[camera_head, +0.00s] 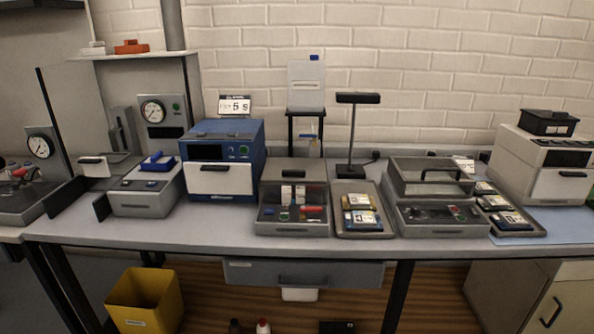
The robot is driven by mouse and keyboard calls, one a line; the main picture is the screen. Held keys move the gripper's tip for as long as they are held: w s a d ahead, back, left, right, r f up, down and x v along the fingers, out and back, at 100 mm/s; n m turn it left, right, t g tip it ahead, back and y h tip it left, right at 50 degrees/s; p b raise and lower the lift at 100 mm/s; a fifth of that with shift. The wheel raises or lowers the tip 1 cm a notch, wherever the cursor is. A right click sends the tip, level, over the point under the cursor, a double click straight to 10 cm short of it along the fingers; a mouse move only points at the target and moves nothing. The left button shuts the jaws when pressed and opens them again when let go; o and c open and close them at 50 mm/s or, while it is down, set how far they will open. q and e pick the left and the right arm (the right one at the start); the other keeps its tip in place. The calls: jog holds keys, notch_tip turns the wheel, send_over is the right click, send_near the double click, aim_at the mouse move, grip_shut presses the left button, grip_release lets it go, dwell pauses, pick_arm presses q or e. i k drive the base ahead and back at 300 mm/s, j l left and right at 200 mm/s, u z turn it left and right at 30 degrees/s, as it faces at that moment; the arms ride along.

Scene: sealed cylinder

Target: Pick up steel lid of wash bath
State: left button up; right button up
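Two grey metal units on the bench have lid-like tops, and I cannot tell for certain which is the wash bath. One is a grey box-shaped lid with a dark bar handle (443,178) on the right unit (442,228), behind its front panel of controls. The other is a flatter grey lid (294,169) at the back of the middle unit (292,229). Both lids are resting on their units. Neither of my grippers is in view.
A blue and white machine (222,178) stands left of the middle unit. A tray with small packs (360,221) and a lamp (351,140) stand between the two units. Another tray (510,220) is at right. The bench's front strip (160,232) is clear.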

aim_at(295, 166)
jog(key=i+l+u, duration=0.1)
jog(key=l, duration=0.25)
jog(key=i+l+u, duration=0.1)
jog(key=i+l, duration=0.2)
jog(key=i+l+u, duration=0.1)
jog(key=l, duration=0.3)
jog(key=i+l+u, duration=0.1)
jog(key=l, duration=0.3)
jog(key=i, duration=0.1)
